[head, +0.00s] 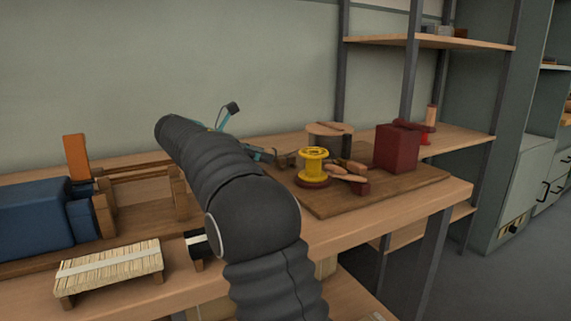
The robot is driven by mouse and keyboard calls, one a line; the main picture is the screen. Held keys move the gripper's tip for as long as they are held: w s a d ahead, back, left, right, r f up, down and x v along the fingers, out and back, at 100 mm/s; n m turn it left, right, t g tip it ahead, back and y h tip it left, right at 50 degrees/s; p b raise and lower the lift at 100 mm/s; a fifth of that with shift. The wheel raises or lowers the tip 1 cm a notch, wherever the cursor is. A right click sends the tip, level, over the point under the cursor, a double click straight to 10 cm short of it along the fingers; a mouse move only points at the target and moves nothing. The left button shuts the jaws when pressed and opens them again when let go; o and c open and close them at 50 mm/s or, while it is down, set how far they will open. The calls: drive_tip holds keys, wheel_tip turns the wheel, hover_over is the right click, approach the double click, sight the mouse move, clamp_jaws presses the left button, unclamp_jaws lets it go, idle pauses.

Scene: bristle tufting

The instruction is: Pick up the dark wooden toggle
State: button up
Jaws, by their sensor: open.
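My arm crosses the middle of the head view and hides most of my gripper (262,154). Only some teal and dark parts of it show past the arm, low over the left side of a wooden board (400,189). It appears open, with nothing seen held in it. A small brown wooden piece (284,160) lies just right of it; I cannot tell if this is the dark wooden toggle. Several other small wooden pieces (347,172) lie in a heap farther right, beside a yellow spool (313,162), apart from my gripper.
A dark red block (396,148) stands on the board's right, with a round wooden-topped object (329,131) behind the spool. At left are a blue machine (35,219) with wooden frame and a slatted bristle block (110,268). The board's front right is clear. Shelves (460,144) stand at right.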

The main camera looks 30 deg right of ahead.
sight(279, 158)
drive_tip(key=shift+b+x, duration=0.6)
drive_tip(key=shift+x, duration=2.2)
drive_tip(key=shift+s+r, duration=0.1)
drive_tip(key=shift+r, duration=0.1)
drive_tip(key=c, duration=0.9)
